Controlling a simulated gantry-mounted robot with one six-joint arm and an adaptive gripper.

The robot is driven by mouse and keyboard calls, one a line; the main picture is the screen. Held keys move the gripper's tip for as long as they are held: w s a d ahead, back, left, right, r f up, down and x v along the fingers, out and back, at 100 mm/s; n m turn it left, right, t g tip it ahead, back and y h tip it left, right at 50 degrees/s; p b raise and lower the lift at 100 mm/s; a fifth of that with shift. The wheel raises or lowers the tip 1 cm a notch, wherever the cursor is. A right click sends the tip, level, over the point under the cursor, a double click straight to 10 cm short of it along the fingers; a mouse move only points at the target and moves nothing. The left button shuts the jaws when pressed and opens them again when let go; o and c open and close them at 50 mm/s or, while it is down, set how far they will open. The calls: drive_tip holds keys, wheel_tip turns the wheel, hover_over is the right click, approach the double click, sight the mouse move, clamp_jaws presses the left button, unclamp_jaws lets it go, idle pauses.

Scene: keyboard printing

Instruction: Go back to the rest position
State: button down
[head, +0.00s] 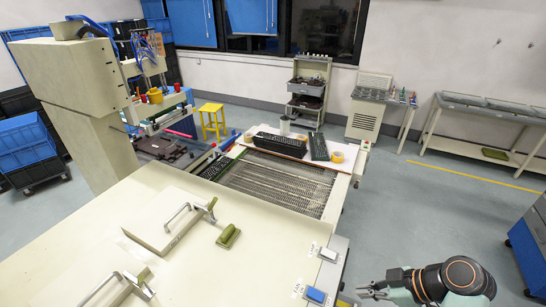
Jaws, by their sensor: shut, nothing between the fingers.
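My gripper (374,290) is at the bottom right of the head view, at the end of my dark arm. It is shut and empty, in the open space to the right of the cream machine's front panel. It is apart from the keyboards. A black keyboard (319,147) lies on the white surface at the far end of the machine. Another dark keyboard (216,168) lies at the left edge of the metal conveyor (277,182).
A switch panel (328,275) sits near my gripper. A blue cabinet (528,245) stands at the right edge. Grey floor (430,215) lies open between.

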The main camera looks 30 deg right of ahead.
drive_tip(key=w+a+r+m+t+h, duration=0.15)
drive_tip(key=w+a, duration=0.35)
drive_tip(key=a, duration=0.7)
drive_tip(key=w+a+r+m+t+h, duration=0.1)
drive_tip(key=w+a+m+h, duration=0.25)
drive_tip(key=a, duration=0.85)
drive_tip(key=s+a+r+m+t, duration=0.2)
drive_tip(key=s+a+r+t, duration=0.2)
drive_tip(key=a+r, duration=0.4)
drive_tip(key=a, duration=0.3)
drive_tip(key=shift+s+r+m, duration=0.2)
drive_tip(key=shift+m, duration=0.1)
